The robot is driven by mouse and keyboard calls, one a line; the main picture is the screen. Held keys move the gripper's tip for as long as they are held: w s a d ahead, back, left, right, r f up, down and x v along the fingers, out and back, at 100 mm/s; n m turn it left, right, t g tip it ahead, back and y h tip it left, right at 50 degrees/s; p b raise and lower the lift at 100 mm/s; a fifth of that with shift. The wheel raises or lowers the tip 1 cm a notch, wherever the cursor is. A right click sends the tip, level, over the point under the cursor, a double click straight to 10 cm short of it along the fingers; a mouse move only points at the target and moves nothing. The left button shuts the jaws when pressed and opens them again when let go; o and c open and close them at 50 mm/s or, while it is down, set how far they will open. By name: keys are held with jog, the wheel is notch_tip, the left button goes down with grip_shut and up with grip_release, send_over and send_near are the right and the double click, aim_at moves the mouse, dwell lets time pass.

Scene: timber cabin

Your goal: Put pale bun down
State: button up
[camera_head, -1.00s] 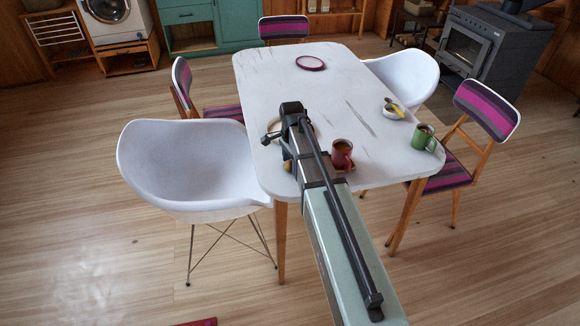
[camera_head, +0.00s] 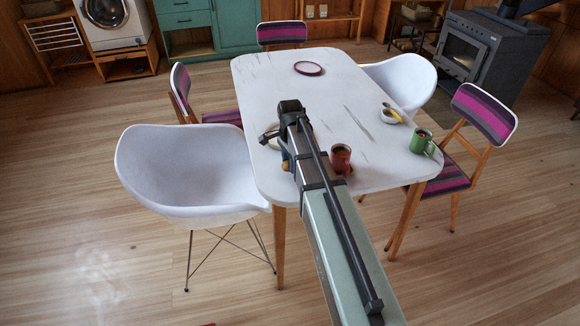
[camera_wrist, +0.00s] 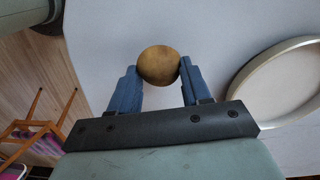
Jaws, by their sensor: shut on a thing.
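The pale bun (camera_wrist: 158,62), round and tan-brown, is between the two blue fingers of my gripper (camera_wrist: 160,70) in the wrist view. The fingers touch it on both sides and are shut on it. Behind it is the pale surface of the white table (camera_wrist: 215,25). I cannot tell whether the bun touches the table or is just above it. In the head view my arm reaches over the near left part of the table (camera_head: 375,165). A small brown patch (camera_head: 285,166) shows left of the arm, probably the bun. My fingers are mostly hidden there.
A round light-rimmed dish (camera_wrist: 240,88) lies right of the bun in the wrist view. A red mug (camera_head: 341,154) stands close right of my arm. A green mug (camera_head: 422,142), a small bowl (camera_head: 389,116) and a purple-rimmed plate (camera_head: 308,68) stand farther off. Chairs surround the table.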

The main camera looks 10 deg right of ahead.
notch_tip(320, 180, up, 6)
jog(key=shift+r, duration=0.5)
jog(key=shift+d+r, duration=0.15)
jog(key=shift+d, duration=0.15)
jog(key=w+d+r, duration=0.1)
jog(key=w+d, duration=0.1)
jog(key=w, duration=0.8)
jog(key=w+d, duration=0.2)
jog(key=w, duration=0.9)
jog(key=shift+d+f, duration=0.2)
jog(key=shift+f, duration=4.6)
jog(key=shift+f, duration=0.2)
jog(key=o, duration=1)
jog(key=shift+o, duration=0.2)
jog(key=shift+r, duration=0.15)
